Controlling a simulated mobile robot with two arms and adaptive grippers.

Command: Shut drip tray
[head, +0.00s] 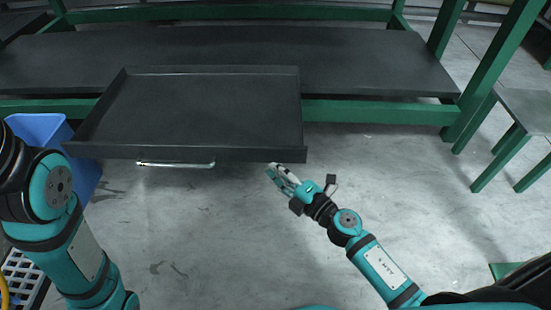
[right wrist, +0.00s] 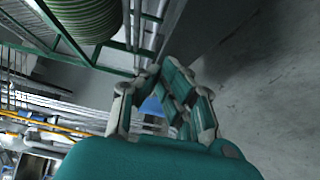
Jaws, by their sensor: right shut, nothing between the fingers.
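The drip tray (head: 205,108) is a shallow, dark grey, empty tray. It stands pulled out from under the dark shelf of a green frame, with its front towards me. A silver bar handle (head: 175,165) is on its front face, left of the middle. My right gripper (head: 271,169) is shut and empty, at the tray's front edge near the right front corner. I cannot tell whether its tips touch the tray. The right wrist view shows its fingers (right wrist: 158,74) close together, with no tray clearly visible. My left arm shows at the left, but its gripper is out of view.
The green frame's rail (head: 380,112) and leg (head: 492,70) stand right of the tray. A blue bin (head: 40,126) is at the left, close to the tray's left front corner. A small green-legged table (head: 525,108) is at the right. The concrete floor in front is mostly clear.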

